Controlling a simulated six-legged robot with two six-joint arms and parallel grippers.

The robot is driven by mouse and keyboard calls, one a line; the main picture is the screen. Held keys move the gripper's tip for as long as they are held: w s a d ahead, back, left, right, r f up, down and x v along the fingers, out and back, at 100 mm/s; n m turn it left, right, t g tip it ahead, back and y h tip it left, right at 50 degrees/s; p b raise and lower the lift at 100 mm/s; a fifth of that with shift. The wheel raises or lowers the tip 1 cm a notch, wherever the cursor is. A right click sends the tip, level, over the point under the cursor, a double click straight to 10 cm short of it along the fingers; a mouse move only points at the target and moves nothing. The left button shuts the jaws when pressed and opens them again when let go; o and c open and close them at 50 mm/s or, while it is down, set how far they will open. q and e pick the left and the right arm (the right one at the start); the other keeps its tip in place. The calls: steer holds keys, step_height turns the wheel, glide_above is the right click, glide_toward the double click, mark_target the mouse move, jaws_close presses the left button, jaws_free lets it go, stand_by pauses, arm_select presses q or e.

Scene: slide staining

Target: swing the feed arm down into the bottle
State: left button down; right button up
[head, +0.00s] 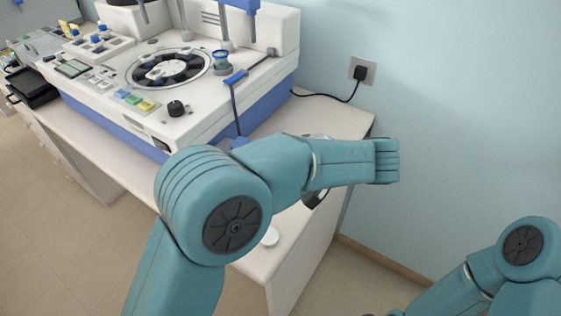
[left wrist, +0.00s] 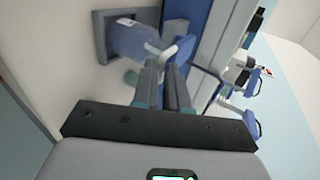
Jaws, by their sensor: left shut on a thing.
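The feed arm (head: 233,105) hangs as a thin dark rod at the machine's right front, below a blue joint, its lower part disappearing behind my left arm. In the left wrist view a translucent bluish bottle (left wrist: 125,42) with a white label stands in a square grey holder (left wrist: 101,38). My left gripper (left wrist: 165,72) is shut on a pale curved piece that looks like the feed arm's end, close by the bottle's neck. Whether that end is inside the neck cannot be told. In the head view my arm hides the left gripper and most of the bottle. My right gripper is out of view.
The white and blue staining machine (head: 185,122) fills the back of the bench (head: 252,262). A black plug and cord (head: 342,98) run to the wall socket. The floor at right is clear.

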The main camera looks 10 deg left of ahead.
arm_select(q)
steer(key=shift+s+d+f+t+y+b, duration=0.1)
steer(key=shift+s+f+t+y+b, duration=0.1)
steer(key=shift+f+y+b, duration=0.75)
steer(key=shift+s+d+f+t+y+b, duration=0.1)
steer(key=shift+f+t+y+b, duration=0.1)
steer(key=shift+f+y+b, duration=0.7)
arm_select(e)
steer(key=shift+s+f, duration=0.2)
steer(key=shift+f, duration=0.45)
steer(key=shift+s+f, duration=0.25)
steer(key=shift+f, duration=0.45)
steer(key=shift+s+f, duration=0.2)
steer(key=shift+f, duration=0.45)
arm_select(q)
steer(key=shift+f+h, duration=0.25)
steer(key=shift+h, duration=0.1)
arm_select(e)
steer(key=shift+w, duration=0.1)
arm_select(q)
steer(key=c, duration=1.2)
jaws_free()
steer(key=shift+w, duration=0.15)
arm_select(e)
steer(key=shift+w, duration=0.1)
arm_select(q)
steer(key=shift+d+r, duration=0.1)
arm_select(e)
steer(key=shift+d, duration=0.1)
